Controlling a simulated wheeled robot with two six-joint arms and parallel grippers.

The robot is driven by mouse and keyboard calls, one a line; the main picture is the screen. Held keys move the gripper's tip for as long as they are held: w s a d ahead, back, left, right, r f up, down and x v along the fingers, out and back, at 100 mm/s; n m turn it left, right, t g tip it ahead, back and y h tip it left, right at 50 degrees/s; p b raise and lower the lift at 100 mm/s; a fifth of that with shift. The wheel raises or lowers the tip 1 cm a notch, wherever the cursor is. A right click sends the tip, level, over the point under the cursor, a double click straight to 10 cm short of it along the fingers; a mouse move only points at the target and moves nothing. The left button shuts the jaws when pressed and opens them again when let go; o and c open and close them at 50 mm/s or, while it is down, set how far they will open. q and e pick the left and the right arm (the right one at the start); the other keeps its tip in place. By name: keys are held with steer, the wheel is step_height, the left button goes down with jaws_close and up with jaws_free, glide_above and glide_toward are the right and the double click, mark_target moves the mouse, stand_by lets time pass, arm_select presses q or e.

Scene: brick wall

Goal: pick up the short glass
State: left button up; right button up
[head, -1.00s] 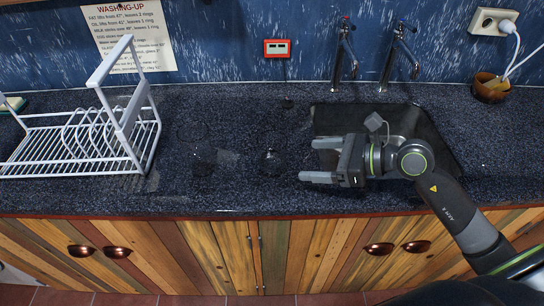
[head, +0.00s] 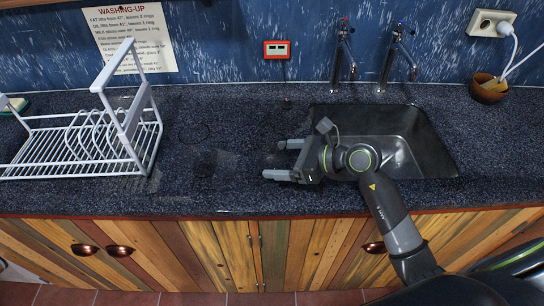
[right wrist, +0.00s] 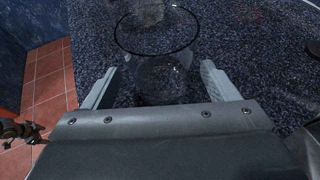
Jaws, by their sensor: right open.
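In the right wrist view a clear, round glass (right wrist: 160,82) stands on the dark counter between the two fingers. Its wide dark rim shows above it in the picture. My right gripper (head: 283,160) is open, just above the counter left of the sink, its fingers pointing left. It also shows in the right wrist view (right wrist: 160,88), one finger on each side of the glass, with no clear contact. In the head view this glass is too faint to outline. Another faint glass (head: 205,162) stands farther left. My left gripper is not in view.
A white dish rack (head: 140,150) stands at the left. The sink (head: 400,150) lies under my right arm, with two taps (head: 340,55) behind it. A brown bowl (head: 488,92) is at the back right. The counter's front edge is close.

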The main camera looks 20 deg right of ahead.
steer(key=shift+x, duration=1.55)
steer(key=c, duration=1.3)
steer(key=shift+o, duration=0.2)
steer(key=shift+r, duration=0.15)
